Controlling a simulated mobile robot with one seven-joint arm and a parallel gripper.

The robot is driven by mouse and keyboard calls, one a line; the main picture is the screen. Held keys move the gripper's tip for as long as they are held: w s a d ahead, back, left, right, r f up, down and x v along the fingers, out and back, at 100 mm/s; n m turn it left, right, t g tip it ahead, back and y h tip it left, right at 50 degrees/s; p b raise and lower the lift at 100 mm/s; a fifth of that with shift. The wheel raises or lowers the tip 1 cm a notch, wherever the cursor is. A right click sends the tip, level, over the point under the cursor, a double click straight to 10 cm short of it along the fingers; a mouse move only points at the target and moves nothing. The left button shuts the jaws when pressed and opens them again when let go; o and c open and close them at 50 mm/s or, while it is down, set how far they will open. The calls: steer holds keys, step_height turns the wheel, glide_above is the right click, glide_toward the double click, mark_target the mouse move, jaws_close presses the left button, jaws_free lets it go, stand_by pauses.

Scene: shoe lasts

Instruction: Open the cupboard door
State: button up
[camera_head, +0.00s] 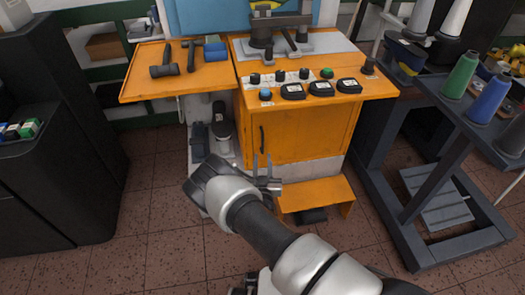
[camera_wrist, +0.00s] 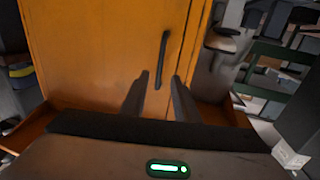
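The orange cupboard door (camera_head: 305,128) is shut on the front of the orange machine cabinet, and it fills much of the wrist view (camera_wrist: 95,45). Its slim black bar handle (camera_head: 262,139) stands upright near the door's left edge in the head view. In the wrist view the handle (camera_wrist: 164,52) is right of centre, slightly tilted. My gripper (camera_head: 262,158) is open and empty, just in front of the handle's lower part in the head view. In the wrist view the handle's near end lies between my two fingertips (camera_wrist: 160,76). I cannot tell whether they touch it.
An orange step (camera_head: 318,194) sits below the door. Hammers lie on an orange side shelf (camera_head: 140,82). Knobs and black boxes sit on the cabinet top (camera_head: 300,68). A dark rack (camera_head: 425,232) with thread spools stands right, a black cabinet (camera_head: 50,190) left.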

mark_target(262, 144)
steer(key=w, duration=0.2)
steer(key=w+b, duration=0.1)
steer(key=w, duration=0.3)
steer(key=shift+w+a, duration=0.3)
steer(key=shift+w, duration=0.05)
jaws_close()
